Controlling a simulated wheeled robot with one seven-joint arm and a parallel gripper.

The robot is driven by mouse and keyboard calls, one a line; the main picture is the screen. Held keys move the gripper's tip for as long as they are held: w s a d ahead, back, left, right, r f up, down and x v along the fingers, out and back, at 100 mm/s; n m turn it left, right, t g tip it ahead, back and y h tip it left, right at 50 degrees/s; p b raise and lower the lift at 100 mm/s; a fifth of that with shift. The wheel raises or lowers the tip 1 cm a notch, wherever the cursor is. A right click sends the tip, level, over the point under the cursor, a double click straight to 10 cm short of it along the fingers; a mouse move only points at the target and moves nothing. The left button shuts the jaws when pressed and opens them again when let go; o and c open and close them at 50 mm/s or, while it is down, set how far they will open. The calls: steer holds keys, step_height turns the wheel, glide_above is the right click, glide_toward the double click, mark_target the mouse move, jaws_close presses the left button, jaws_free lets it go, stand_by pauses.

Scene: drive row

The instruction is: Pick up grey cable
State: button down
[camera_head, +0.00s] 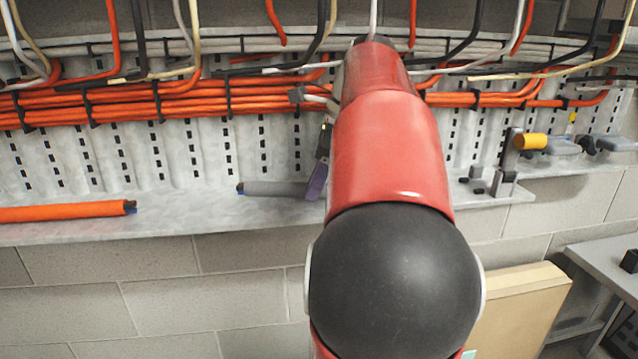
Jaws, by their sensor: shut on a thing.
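The grey cable (275,188) is a short thick piece with a dark cut end at its left. It lies level at the metal ledge, left of my arm. My gripper (317,181) shows only in part, as a dark and purplish finger across the cable's right part. It is shut on the cable. My red and black arm hides the rest of the gripper and the cable's right end. I cannot tell whether the cable touches the ledge.
A thick orange cable (65,211) lies on the ledge (190,212) at the left. Bundled orange cables (190,103) and hanging wires cross the perforated panel above. A yellow-ended clamp (530,141) stands right. A cardboard box (520,310) and grey table (610,262) are lower right.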

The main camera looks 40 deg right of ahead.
steer(key=a+r+p, duration=0.1)
steer(key=a+r, duration=0.6)
steer(key=a, duration=0.6)
steer(key=shift+w+a+r, duration=0.15)
steer(key=shift+a+r, duration=0.05)
